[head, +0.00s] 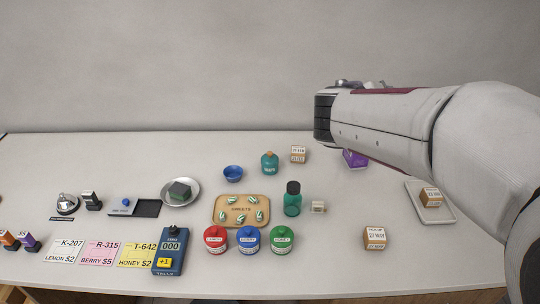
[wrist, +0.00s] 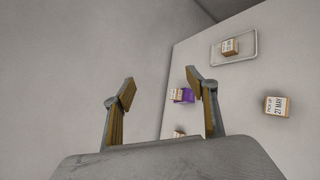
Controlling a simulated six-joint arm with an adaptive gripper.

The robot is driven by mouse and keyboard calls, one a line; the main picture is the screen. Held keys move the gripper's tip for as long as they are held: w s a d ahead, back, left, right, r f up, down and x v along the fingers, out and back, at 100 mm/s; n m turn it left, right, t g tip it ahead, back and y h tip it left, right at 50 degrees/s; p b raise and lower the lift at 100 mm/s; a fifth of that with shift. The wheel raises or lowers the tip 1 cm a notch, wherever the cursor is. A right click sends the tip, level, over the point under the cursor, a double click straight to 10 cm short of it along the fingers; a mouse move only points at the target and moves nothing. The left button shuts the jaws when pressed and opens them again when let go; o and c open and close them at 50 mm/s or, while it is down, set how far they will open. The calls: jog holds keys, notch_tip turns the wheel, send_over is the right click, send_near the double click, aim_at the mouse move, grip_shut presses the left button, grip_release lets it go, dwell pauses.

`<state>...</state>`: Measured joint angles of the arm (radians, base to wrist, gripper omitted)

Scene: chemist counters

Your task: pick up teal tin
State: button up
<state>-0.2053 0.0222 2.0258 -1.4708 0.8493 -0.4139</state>
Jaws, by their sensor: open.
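A teal tin (head: 270,163) with an orange knob on top and a pale label stands upright at the back middle of the counter in the head view. It does not show in the wrist view. My gripper (wrist: 160,86) is open and empty in the wrist view, its two fingers well apart with wall and counter beyond them. In the head view my arm reaches in from the right, above the counter and right of the tin; the fingers are hidden there.
A green bottle (head: 292,200) and a sweets tray (head: 218,218) are in front. A purple box (head: 355,159) is partly behind my arm. A grey tray (head: 418,193) lies right.

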jog(key=w+a+f+n+t, duration=0.1)
jog(key=w+a+f+n, duration=0.3)
jog(key=w, duration=0.3)
jog(key=n+t+y, duration=0.2)
jog(key=n+y, duration=0.2)
jog(key=n, duration=0.4)
send_over(267, 167)
jog(key=s+d, duration=0.4)
jog(key=d, duration=0.1)
notch_tip(267, 167, down, 17)
jog(key=a+f+n, duration=0.1)
jog(key=a+f, duration=0.1)
jog(key=f, duration=0.1)
jog(key=a+f+n+y, duration=0.1)
jog(key=a+f, duration=0.1)
jog(key=f, duration=0.2)
jog(key=a+f+n, duration=0.1)
jog(key=a+f, duration=0.1)
jog(key=f, duration=0.1)
jog(key=shift+s+a+f+y, duration=0.1)
jog(key=shift+s+f+y, duration=0.1)
jog(key=shift+y, duration=0.2)
jog(key=shift+x, duration=1.3)
jog(key=shift+x, duration=2.6)
